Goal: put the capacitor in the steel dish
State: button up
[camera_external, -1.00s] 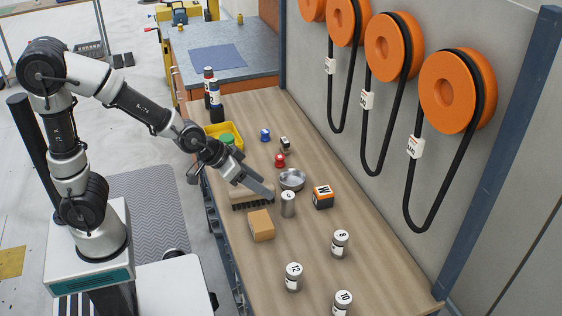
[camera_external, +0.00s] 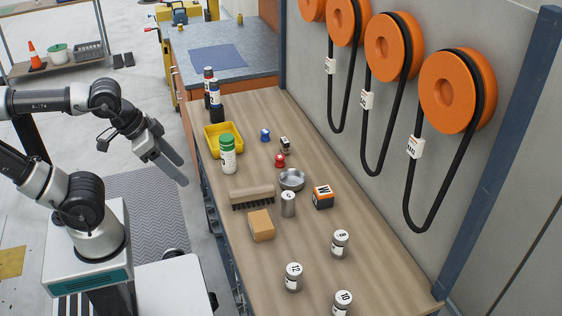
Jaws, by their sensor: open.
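The steel dish (camera_external: 292,181) is a shallow round silver bowl on the wooden bench. I see nothing in it. A plain grey metal can (camera_external: 288,205) with a dark mark on top stands upright just in front of the dish, outside it; it looks like the capacitor, but I cannot read its marking. My gripper (camera_external: 181,176) is open and empty, off the bench's left edge over the floor, well away from the can and dish.
Around the dish are an orange-black box (camera_external: 323,197), a brush (camera_external: 252,195), a cardboard box (camera_external: 261,226) and a red spool (camera_external: 280,160). Farther back are a green-capped bottle (camera_external: 228,155) and a yellow tray (camera_external: 237,134). White numbered cans (camera_external: 340,243) stand in front.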

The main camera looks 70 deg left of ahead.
jog(key=w, duration=0.2)
jog(key=n+h+p, duration=0.3)
jog(key=n+h, duration=0.9)
jog(key=n, duration=1.1)
send_over(288, 195)
jog(key=s+a, duration=0.2)
jog(key=a, duration=0.2)
notch_tip(288, 195, down, 13)
notch_tip(288, 195, down, 6)
jog(key=shift+a+b, duration=0.15)
jog(key=shift+b, duration=0.45)
jog(key=shift+f, duration=0.45)
jog(key=x, duration=0.5)
jog(key=shift+r, duration=0.1)
jog(key=c, duration=1.3)
jog(key=r, duration=0.9)
jog(key=shift+w+a+r, duration=0.3)
jog(key=shift+w+a, duration=0.05)
jog(key=w+a+r+b, duration=0.1)
jog(key=w+a+b, duration=0.3)
jog(key=a, duration=0.7)
jog(key=f, duration=0.3)
jog(key=w+f, duration=0.1)
jog(key=f, duration=0.5)
jog(key=shift+w+f, duration=0.15)
jog(key=shift+f, duration=0.1)
